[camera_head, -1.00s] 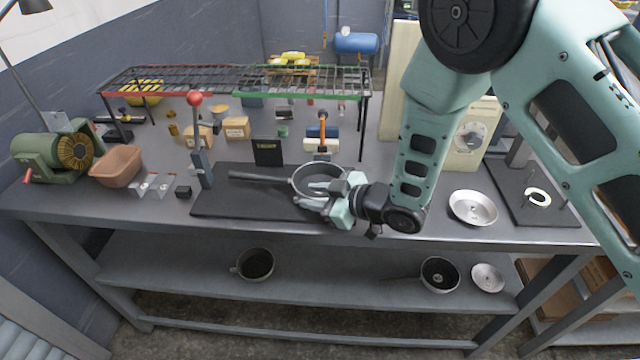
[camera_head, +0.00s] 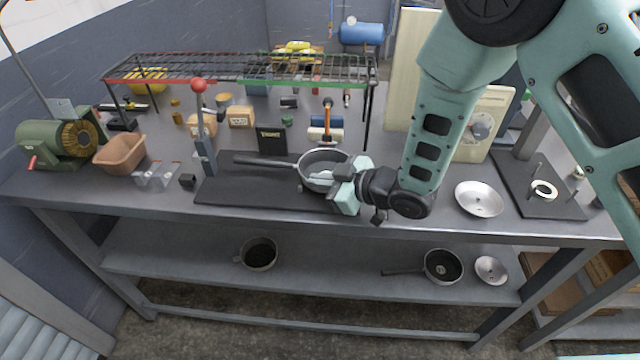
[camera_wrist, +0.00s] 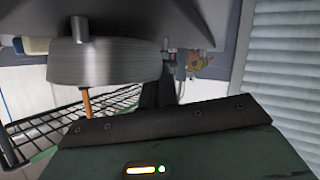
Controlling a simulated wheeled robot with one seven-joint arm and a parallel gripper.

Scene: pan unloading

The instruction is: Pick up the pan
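A dark grey pan (camera_head: 313,156) sits on the black mat (camera_head: 235,195) on the workbench, its long handle (camera_head: 262,162) pointing left. My gripper (camera_head: 328,180) is at the pan's near right side, and its fingers overlap the pan's bowl in the head view. I cannot tell whether they touch it or how far apart they are. In the wrist view, a metal pan wall (camera_wrist: 105,65) is close in front of my gripper's dark green body.
A wire rack (camera_head: 240,68) stands behind the mat. A red-knobbed lever (camera_head: 200,130) stands left of the pan. A metal dish (camera_head: 479,199) lies right of my arm. The lower shelf holds a pot (camera_head: 258,253), another pan (camera_head: 443,266) and a disc (camera_head: 491,270).

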